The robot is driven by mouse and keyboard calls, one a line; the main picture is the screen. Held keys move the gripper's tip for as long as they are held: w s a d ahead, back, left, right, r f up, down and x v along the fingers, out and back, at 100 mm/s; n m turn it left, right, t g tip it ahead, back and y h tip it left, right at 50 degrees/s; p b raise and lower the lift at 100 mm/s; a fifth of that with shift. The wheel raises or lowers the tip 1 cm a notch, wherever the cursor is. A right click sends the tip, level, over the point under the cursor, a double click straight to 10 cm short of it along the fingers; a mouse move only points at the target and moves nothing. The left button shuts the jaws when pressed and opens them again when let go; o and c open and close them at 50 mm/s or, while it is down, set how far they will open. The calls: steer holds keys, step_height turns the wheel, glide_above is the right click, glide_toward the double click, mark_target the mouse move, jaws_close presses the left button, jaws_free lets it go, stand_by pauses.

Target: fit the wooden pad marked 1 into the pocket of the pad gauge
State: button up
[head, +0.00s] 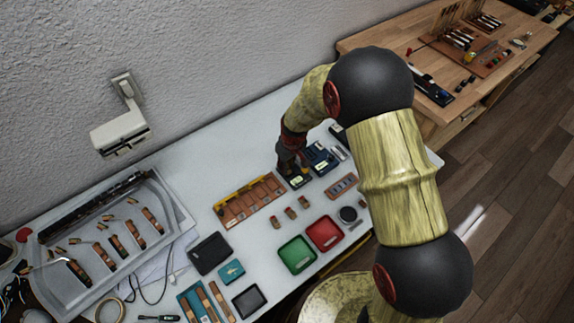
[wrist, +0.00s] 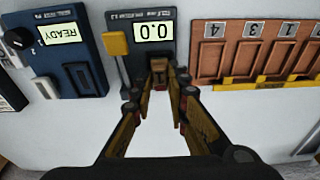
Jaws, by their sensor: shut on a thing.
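My gripper (wrist: 160,84) is shut on a small brown wooden pad (wrist: 160,67), held between the fingertips. The mark on the pad is not readable. A dark device reading 0.0 (wrist: 173,15), which looks like the pad gauge, is directly beyond the pad and has a yellow block (wrist: 116,44) at its left. The pad overlaps the gauge's near part in the wrist view, so I cannot tell whether it touches the gauge or where the pocket is. In the head view my gripper (head: 291,167) is at the gauge (head: 299,182), and the pad is hidden.
A blue device showing READY (wrist: 66,50) stands left of the gauge. A rack with numbered wooden slots (wrist: 250,50) and a yellow edge is at the right. In the head view, several small wooden pieces (head: 290,213), a green tray (head: 297,254) and a red tray (head: 324,233) lie nearby.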

steer(key=o, duration=0.9)
steer(key=shift+r+p, duration=2.2)
steer(key=shift+r, duration=1.3)
